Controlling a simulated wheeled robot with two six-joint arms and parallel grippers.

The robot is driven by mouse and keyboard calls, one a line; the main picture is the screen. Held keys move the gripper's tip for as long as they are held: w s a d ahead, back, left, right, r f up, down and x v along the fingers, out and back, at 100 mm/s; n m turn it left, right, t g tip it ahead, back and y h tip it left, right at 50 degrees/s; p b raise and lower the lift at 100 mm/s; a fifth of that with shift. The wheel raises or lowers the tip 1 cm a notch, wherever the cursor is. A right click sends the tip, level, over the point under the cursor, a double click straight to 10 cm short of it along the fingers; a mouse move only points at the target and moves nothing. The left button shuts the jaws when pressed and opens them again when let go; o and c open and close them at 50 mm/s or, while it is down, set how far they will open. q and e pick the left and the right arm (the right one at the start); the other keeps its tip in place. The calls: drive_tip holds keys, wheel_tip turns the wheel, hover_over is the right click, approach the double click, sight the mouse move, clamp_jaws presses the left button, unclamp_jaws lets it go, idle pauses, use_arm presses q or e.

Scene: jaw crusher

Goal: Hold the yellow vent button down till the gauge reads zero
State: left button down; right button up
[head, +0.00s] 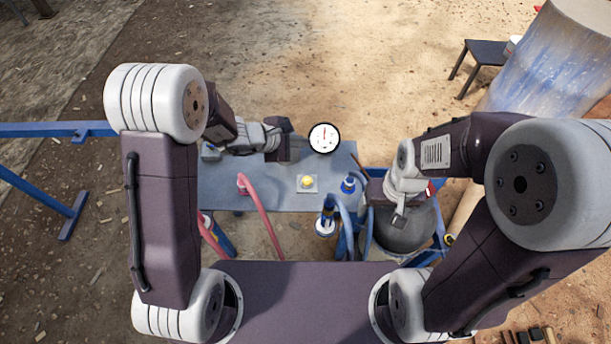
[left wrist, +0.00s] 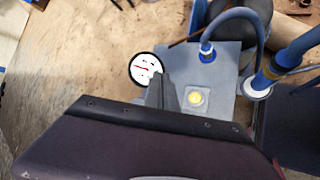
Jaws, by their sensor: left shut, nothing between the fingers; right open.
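The yellow vent button (head: 307,182) sits on a pale square plate on the blue-grey panel (head: 275,195). It also shows in the left wrist view (left wrist: 196,97), uncovered. The round white gauge (head: 324,137) stands at the panel's far edge, and its red needle points roughly upward in the head view. The gauge also shows in the left wrist view (left wrist: 146,68); its numbers are too small to read. My left gripper (head: 291,150) is shut and empty, beyond and left of the button, apart from it. My right gripper (head: 398,222) is open, right of the panel.
A pink hose (head: 262,218) arches over the panel's left part. Blue hoses and fittings (head: 348,184) stand right of the button. A dark rounded object (head: 405,235) lies below my right gripper. A small dark table (head: 486,53) stands far right.

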use_arm(q)
wheel_tip(320, 180, down, 4)
drive_tip(key=b, duration=0.7)
approach(311, 177)
drive_tip(key=shift+g, duration=0.4)
drive_tip(key=w+d, duration=0.1)
drive_tip(key=w+d+f, duration=0.1)
drive_tip(key=w+d, duration=0.1)
drive_tip(key=shift+w+d+f, duration=0.1)
drive_tip(key=shift+d+f, duration=0.25)
drive_tip(key=shift+f+b, duration=0.25)
drive_tip(key=shift+b, duration=0.25)
use_arm(e)
wheel_tip(311, 177, down, 9)
drive_tip(key=shift+s, duration=0.1)
use_arm(q)
drive_tip(key=shift+f+b, duration=0.45)
drive_tip(key=shift+b, duration=0.25)
use_arm(e)
drive_tip(key=shift+d+f, duration=0.1)
drive_tip(key=shift+f, duration=0.55)
use_arm(q)
drive_tip(key=shift+f+b, duration=0.55)
drive_tip(key=shift+b, duration=0.2)
use_arm(e)
drive_tip(key=shift+f, duration=0.7)
idle(1.8)
